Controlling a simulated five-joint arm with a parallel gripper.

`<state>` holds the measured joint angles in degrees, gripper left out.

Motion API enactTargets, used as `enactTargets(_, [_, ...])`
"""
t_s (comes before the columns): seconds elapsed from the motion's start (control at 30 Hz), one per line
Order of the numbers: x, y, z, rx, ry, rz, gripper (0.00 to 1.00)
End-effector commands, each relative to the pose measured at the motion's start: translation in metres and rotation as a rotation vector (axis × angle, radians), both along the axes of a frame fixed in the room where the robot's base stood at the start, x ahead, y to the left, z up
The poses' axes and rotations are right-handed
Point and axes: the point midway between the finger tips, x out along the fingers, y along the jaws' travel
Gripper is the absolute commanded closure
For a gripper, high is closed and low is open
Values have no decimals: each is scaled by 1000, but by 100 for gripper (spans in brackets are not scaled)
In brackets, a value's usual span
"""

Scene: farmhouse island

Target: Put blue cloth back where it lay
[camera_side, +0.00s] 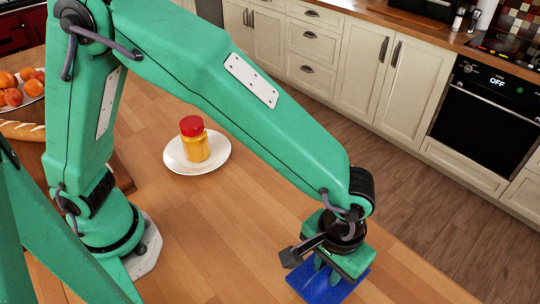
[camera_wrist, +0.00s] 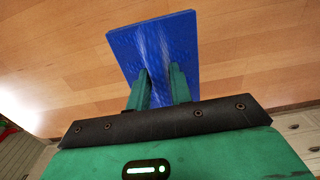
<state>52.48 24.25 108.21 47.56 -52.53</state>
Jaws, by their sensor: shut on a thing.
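The blue cloth (camera_side: 318,284) is a flat, dark blue square at the front right of the wooden island, under my gripper (camera_side: 325,268). In the wrist view the cloth (camera_wrist: 152,40) lies beyond and between the two green fingers of my gripper (camera_wrist: 159,80). The fingers are close together, with a pinched, lighter ridge of cloth between them. My gripper is shut on the cloth. The side view does not show clearly whether the cloth touches the wood or is slightly above it. The gripper body hides part of the cloth in the side view.
A jar with a red lid (camera_side: 194,140) stands on a white plate (camera_side: 173,162) on the island (camera_side: 250,215). A bowl of fruit (camera_side: 22,88) and bread (camera_side: 22,131) are at the far left. The wood between the plate and the cloth is clear.

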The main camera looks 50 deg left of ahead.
Motion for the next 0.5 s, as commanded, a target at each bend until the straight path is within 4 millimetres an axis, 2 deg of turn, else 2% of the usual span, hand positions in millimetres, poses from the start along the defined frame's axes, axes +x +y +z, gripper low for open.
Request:
enactTargets(0.03, [9, 2, -6, 2, 1, 3, 100])
enactTargets(0.2, [28, 5, -17, 0, 0, 2, 100])
enactTargets(0.5, [35, 7, -22, 0, 0, -1, 100])
